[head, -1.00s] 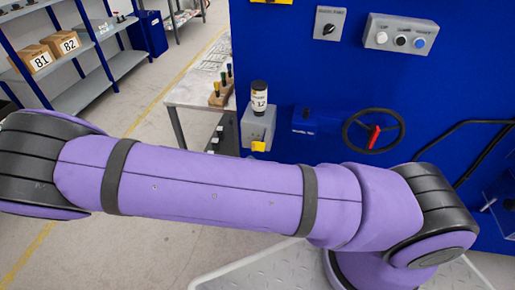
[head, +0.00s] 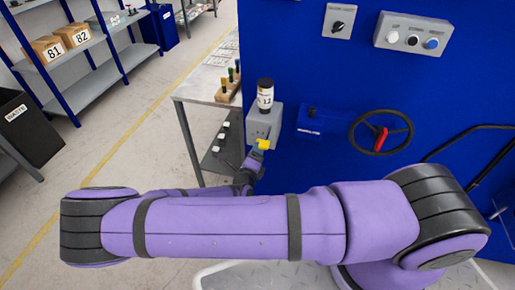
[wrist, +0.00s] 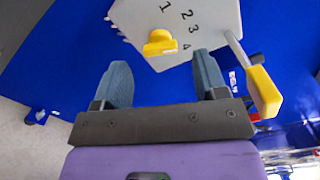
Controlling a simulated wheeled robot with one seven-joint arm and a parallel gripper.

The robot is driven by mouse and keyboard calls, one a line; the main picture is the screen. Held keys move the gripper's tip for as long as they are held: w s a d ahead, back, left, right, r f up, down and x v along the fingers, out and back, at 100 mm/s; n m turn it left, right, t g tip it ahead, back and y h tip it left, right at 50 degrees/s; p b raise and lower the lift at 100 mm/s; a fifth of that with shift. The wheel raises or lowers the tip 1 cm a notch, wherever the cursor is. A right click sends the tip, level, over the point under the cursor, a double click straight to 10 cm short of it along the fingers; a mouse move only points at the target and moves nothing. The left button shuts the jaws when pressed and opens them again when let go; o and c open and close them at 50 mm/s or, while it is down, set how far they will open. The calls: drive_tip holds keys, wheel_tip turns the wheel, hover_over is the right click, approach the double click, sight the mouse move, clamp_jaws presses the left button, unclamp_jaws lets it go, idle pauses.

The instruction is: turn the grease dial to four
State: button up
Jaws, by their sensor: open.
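The grease unit is a grey box (head: 259,122) on the blue panel, with a dark bottle (head: 265,96) on top. In the wrist view, the box face (wrist: 215,15) bears the numbers 1 to 4 around a yellow dial knob (wrist: 158,42). I cannot tell clearly which number the knob points at. A yellow-ended lever (wrist: 262,90) sticks out at the box's right side; a yellow part (head: 263,144) also shows in the head view. My gripper (wrist: 164,75) is open and empty, its fingertips just below the knob, one to each side, apart from it. In the head view my gripper (head: 254,163) is just below the box.
A black handwheel (head: 381,132) with a red grip is right of the box. A switch (head: 339,22) and a button box (head: 412,35) are above. A grey workbench (head: 205,88) stands close to the left.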

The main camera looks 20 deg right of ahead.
drive_tip(key=shift+x, duration=1.5)
drive_tip(key=c, duration=0.9)
drive_tip(key=shift+m, duration=3.9)
